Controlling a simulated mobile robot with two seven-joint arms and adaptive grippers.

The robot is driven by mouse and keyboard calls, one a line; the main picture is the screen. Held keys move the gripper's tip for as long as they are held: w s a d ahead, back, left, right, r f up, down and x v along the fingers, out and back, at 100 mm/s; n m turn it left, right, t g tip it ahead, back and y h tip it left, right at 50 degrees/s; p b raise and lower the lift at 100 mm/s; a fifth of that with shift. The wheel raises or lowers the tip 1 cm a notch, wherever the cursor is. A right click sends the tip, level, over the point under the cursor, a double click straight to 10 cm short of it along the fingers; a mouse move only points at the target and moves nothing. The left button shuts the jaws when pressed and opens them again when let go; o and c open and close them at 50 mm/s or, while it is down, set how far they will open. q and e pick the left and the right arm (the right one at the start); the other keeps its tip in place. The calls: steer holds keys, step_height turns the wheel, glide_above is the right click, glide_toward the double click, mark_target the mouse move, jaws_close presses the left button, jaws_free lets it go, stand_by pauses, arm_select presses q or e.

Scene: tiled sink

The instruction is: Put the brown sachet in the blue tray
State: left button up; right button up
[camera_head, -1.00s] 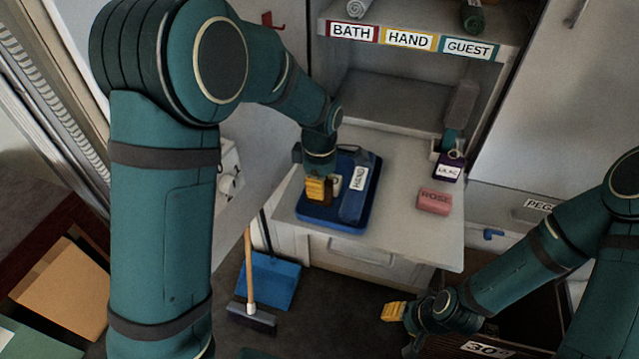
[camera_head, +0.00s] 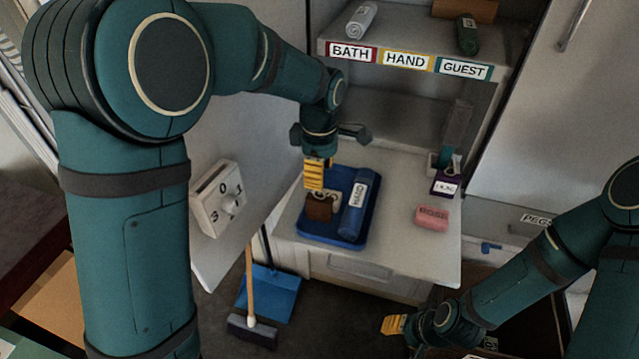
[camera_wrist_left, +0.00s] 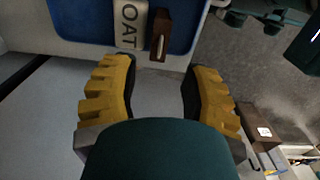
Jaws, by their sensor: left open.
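The blue tray (camera_head: 331,241) stands on the counter; its edge also shows in the left wrist view (camera_wrist_left: 190,40). The brown sachet (camera_head: 319,209) is inside the tray at its left, near a pale item marked OAT (camera_wrist_left: 127,25). In the left wrist view the sachet (camera_wrist_left: 161,38) appears narrow, beyond the fingertips. A rolled blue towel labelled HAND (camera_head: 357,207) lies at the tray's right. My left gripper (camera_head: 316,176) is open and empty above the tray, apart from the sachet. My right gripper (camera_head: 393,325) is low at the right; its jaw gap is hidden.
A pink ROSE bar (camera_head: 432,218) and a purple LILAC box (camera_head: 446,183) are on the counter right of the tray. A shelf with BATH, HAND and GUEST labels (camera_head: 408,61) rises behind. A dial box (camera_head: 218,198) is at the left. Bare counter lies between tray and bar.

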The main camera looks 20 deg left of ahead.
arm_select(q)
steer(key=shift+r, duration=1.2)
